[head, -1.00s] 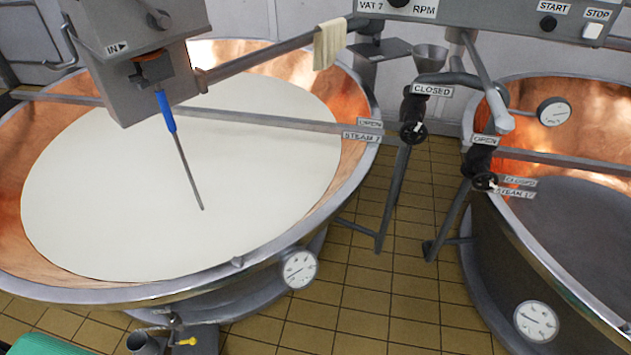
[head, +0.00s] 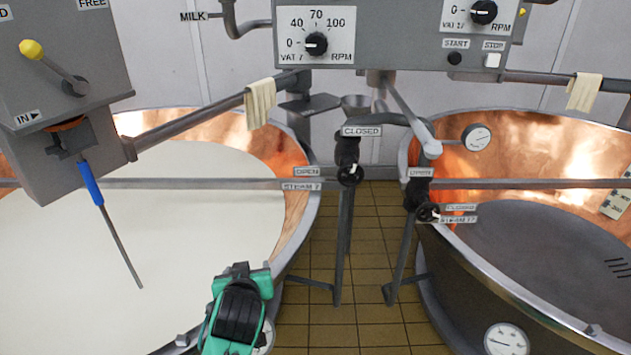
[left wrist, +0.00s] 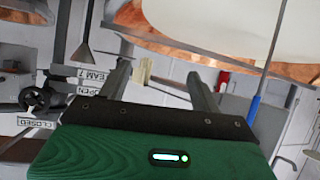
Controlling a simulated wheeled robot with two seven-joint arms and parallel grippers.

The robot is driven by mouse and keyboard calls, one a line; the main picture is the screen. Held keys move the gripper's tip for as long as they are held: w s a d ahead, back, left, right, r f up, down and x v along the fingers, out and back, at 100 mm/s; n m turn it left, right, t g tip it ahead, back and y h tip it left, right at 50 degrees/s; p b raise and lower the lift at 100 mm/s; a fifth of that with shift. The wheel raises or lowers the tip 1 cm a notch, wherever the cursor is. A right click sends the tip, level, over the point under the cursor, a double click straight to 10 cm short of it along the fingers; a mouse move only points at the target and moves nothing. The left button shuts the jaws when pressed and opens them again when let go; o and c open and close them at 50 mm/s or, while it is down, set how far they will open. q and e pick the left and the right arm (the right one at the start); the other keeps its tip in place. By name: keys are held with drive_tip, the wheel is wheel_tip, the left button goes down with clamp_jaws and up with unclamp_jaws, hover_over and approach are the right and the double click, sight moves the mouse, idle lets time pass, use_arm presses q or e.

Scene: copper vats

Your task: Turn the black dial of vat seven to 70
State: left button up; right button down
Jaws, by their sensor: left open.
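The black dial of vat seven (head: 316,43) is on the grey control box at the top of the head view, under a white scale plate (head: 340,22) marked 0, 40, 70 and 100. Its white pointer mark appears to face left, towards 0. My left gripper (head: 241,268), green and black, is low in the head view, well below the dial and touching nothing. In the left wrist view its two grey fingers (left wrist: 158,78) stand apart with nothing between them. The dial is not visible in that view. My right gripper is not in view.
A second black dial (head: 483,12), for vat 17, is to the right, above START and STOP buttons. Vat seven (head: 309,205) holds white milk. A steam valve wheel (head: 350,175), a cloth (head: 260,102) and a rail lie between my gripper and the box.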

use_arm(q)
drive_tip(key=w+d+r+t, duration=0.35)
drive_tip(key=w+r, duration=0.25)
drive_tip(key=r, duration=0.3)
drive_tip(key=n+t, duration=0.1)
drive_tip(key=t, duration=0.6)
approach(317, 48)
drive_tip(key=p+x, duration=0.4)
drive_tip(key=x, duration=0.4)
drive_tip(key=shift+r, duration=0.2)
drive_tip(key=shift+x, duration=0.8)
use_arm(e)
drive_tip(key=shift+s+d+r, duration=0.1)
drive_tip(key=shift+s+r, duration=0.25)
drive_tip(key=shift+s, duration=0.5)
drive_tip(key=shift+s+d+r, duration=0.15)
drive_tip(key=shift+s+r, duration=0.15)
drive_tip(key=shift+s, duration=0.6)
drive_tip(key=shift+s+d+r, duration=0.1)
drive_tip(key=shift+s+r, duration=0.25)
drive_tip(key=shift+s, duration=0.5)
use_arm(q)
drive_tip(key=shift+w+f, duration=0.1)
drive_tip(key=shift+f, duration=0.05)
drive_tip(key=c, duration=1)
